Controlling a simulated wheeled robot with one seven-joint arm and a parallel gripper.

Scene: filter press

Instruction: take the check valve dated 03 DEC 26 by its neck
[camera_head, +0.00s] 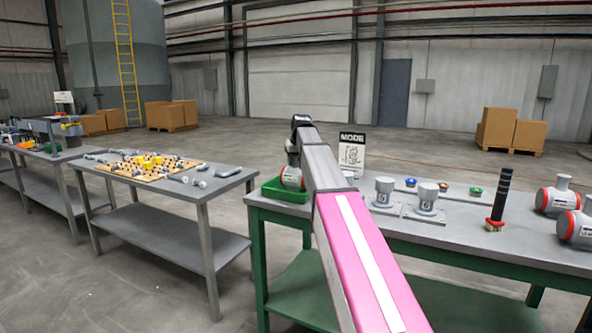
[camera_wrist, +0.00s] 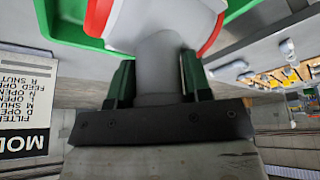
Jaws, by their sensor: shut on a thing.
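My gripper (camera_wrist: 157,78) is shut on the neck of a grey check valve (camera_wrist: 160,50) with a red ring around its body. In the head view this valve (camera_head: 291,177) is at the green tray (camera_head: 284,194) on the left end of the green-legged bench, below my gripper (camera_head: 294,146). Whether it rests on the tray floor or hangs just above it cannot be told. Its date is not readable in either view. Two similar grey valves with red rings, a far one (camera_head: 556,198) and a nearer one (camera_head: 576,228), lie at the bench's right end.
A sign marked MODE (camera_head: 351,152) stands behind my arm. Two grey capped units (camera_head: 384,191) (camera_head: 427,198), several coloured buttons and a black-handled brush (camera_head: 497,203) are on the bench (camera_head: 470,235). Another table (camera_head: 212,188) with a parts board stands to the left across a floor gap.

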